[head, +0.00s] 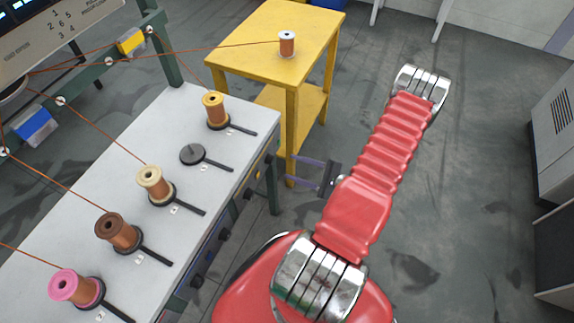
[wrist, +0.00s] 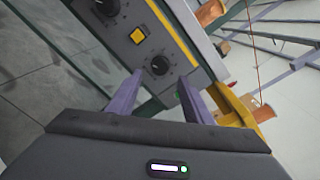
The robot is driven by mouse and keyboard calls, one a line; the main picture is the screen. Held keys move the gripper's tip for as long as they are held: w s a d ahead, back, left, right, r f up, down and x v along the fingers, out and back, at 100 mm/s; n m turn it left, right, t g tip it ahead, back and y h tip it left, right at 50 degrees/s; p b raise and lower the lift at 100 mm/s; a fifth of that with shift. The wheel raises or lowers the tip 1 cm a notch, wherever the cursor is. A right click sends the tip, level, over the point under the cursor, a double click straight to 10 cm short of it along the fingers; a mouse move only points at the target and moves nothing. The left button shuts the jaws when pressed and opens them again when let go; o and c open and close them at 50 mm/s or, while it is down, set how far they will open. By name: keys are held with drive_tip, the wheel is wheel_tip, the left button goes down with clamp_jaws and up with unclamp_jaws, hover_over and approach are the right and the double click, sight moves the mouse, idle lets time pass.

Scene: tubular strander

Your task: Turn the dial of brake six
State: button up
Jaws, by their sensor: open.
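A black round dial (wrist: 158,66) sits on the grey front panel of the bench, near the panel's end. My gripper (wrist: 160,77) is open, with its two purple fingers on either side of this dial in the wrist view. I cannot tell whether they touch it. No number is readable beside the dial. A second black dial (wrist: 106,6) is further along the panel, with a yellow square button (wrist: 138,35) between them. In the head view my gripper (head: 289,169) reaches left toward the far end of the bench front; the dial there is not clear.
The grey bench (head: 110,215) carries several reels, among them a pink one (head: 76,287) and an orange one (head: 215,110), plus an empty black spindle (head: 192,154). A yellow table (head: 255,40) with a copper reel (head: 286,44) stands close behind my gripper.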

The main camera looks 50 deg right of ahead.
drive_tip(key=v, duration=0.6)
drive_tip(key=shift+s, duration=0.25)
drive_tip(key=shift+d, duration=0.1)
idle(0.4)
